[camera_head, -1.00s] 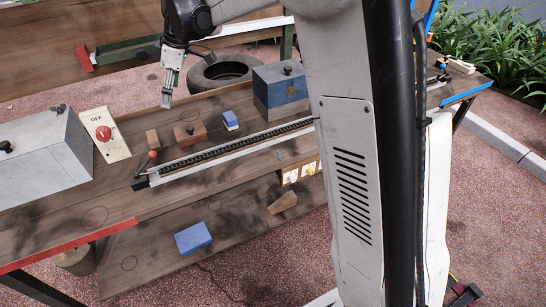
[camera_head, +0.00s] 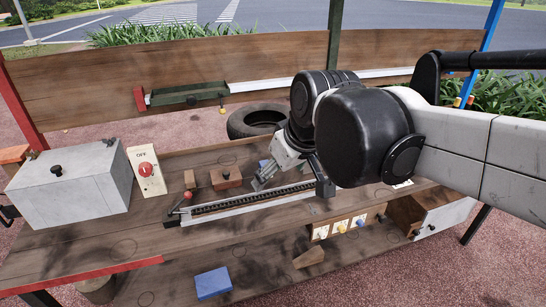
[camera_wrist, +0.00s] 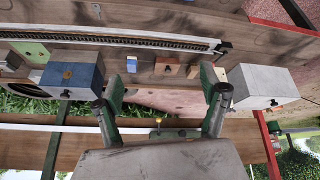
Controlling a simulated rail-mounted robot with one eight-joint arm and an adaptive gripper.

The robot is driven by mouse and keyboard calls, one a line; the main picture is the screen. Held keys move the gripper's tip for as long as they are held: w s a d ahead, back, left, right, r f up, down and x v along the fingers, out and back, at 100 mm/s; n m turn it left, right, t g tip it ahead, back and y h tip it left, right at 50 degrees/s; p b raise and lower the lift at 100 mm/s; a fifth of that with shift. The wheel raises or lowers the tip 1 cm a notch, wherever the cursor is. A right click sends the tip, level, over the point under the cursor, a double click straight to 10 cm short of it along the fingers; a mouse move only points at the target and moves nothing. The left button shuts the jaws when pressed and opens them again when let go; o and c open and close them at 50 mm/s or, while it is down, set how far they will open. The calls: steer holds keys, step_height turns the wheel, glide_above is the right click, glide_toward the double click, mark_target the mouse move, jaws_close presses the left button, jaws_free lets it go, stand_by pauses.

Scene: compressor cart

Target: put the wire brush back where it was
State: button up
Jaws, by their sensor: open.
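I cannot pick out a wire brush for certain in either view. My gripper (camera_head: 266,176) hangs over the bench near the toothed rail. In the wrist view my gripper (camera_wrist: 161,82) has its two green fingers wide apart with nothing between them. Beyond the fingers on the bench lie a small blue block (camera_wrist: 132,64), a reddish-brown block with a knob (camera_wrist: 167,66) and a small plain wooden block (camera_wrist: 193,72). In the head view the knobbed block (camera_head: 226,177) and plain block (camera_head: 190,179) stand left of my gripper. My arm covers the bench's right part.
A grey box (camera_head: 75,185) and a white OFF switch panel (camera_head: 147,170) stand at the left. The toothed rail (camera_head: 245,203) crosses the bench. A blue block (camera_head: 213,283) and wooden wedge (camera_head: 308,258) lie on the lower shelf. A tyre (camera_head: 255,120) lies behind.

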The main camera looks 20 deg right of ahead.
steer(key=s+d+f+m+t+h, duration=0.1)
steer(key=s+d+f+m, duration=0.1)
steer(key=s+f, duration=0.3)
steer(key=s+m, duration=0.1)
steer(key=s, duration=0.3)
steer(key=shift+d+m, duration=0.3)
steer(key=shift+d, duration=0.1)
stand_by(0.7)
